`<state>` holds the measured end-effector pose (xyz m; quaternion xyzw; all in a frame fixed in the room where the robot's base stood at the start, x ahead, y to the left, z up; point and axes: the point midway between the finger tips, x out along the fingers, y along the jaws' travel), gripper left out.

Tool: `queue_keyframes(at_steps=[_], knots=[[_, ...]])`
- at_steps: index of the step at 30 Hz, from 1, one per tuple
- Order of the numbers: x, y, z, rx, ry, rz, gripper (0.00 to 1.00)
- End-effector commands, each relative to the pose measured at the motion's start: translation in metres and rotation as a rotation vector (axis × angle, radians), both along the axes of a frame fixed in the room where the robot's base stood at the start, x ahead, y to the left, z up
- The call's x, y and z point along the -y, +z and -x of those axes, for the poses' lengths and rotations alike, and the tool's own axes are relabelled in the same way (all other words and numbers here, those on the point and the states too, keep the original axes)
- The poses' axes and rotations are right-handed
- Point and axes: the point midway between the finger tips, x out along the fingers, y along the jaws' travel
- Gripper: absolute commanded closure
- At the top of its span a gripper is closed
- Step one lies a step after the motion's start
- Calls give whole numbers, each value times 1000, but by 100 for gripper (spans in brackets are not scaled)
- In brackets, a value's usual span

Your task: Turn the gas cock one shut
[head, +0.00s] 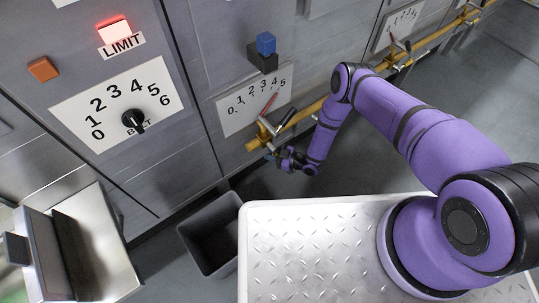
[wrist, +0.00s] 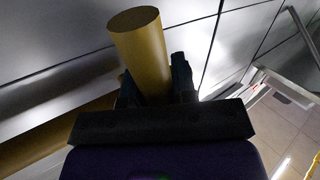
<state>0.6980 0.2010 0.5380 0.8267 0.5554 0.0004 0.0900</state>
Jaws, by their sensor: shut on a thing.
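No label shows which cock is number one. The contact is dark and partly hidden.
A 0–5 dial (head: 240,117) with a red pointer near the high numbers is above the cock. A farther cock (head: 402,48) is along the pipe. A lit LIMIT lamp (head: 114,29), black knob (head: 133,119) and grey bin (head: 207,239) are at left.

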Motion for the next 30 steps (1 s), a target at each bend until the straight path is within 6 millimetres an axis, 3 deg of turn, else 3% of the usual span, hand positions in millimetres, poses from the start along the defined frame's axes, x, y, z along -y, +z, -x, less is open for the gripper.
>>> queue_keyframes(at_steps=[30], knots=[[40,26,-26,515,3,766,100]])
